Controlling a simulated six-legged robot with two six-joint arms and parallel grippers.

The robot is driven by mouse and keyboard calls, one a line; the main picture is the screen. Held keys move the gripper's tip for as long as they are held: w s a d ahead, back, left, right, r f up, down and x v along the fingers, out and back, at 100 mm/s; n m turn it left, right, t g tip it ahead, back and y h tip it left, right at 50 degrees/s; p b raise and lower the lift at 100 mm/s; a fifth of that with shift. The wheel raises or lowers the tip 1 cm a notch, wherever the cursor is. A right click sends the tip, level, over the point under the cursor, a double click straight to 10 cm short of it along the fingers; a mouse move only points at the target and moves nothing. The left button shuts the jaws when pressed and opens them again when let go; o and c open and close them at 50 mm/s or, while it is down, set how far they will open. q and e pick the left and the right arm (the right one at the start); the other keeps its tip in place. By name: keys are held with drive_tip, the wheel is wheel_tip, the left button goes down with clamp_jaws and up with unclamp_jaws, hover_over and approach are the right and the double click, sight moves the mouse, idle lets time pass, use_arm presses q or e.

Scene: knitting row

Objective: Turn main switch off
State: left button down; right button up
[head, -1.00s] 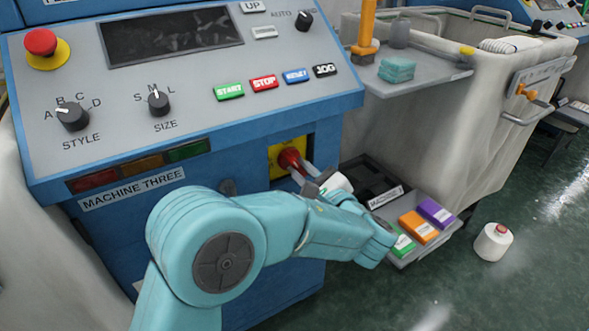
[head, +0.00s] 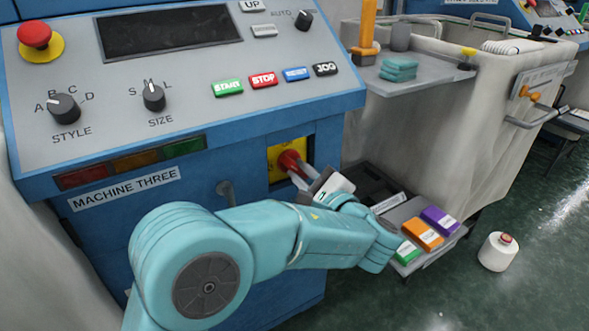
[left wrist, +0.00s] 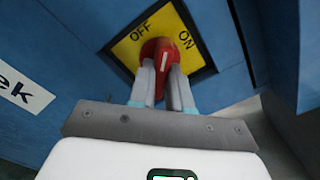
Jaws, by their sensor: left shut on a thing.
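The main switch is a red rotary knob (head: 289,160) on a yellow plate (head: 275,152), set in the blue front of the machine below the sloped panel. My left gripper (head: 293,168) reaches it from the right, with its grey fingers closed on the knob. In the left wrist view the red knob (left wrist: 163,54) sits between the two fingertips (left wrist: 163,75). The yellow plate (left wrist: 128,50) reads OFF on the left and ON on the right. The knob's white mark points up, roughly between the two words. The fingers hide part of the knob. My right gripper is not in view.
The control panel (head: 190,110) overhangs the switch, with a red emergency button (head: 35,37) and selector knobs. A tray (head: 406,209) with coloured boxes lies behind my left wrist. A white cone (head: 497,251) stands on the open floor at right.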

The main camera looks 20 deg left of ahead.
use_arm(q)
drive_tip(key=shift+f+n+b, duration=0.15)
drive_tip(key=shift+n+b, duration=0.15)
drive_tip(key=shift+b, duration=0.2)
drive_tip(key=shift+n+b, duration=1.3)
drive_tip(key=shift+b, duration=0.55)
drive_tip(key=shift+n, duration=0.6)
drive_tip(key=n, duration=0.4)
drive_tip(key=c, duration=1.3)
unclamp_jaws()
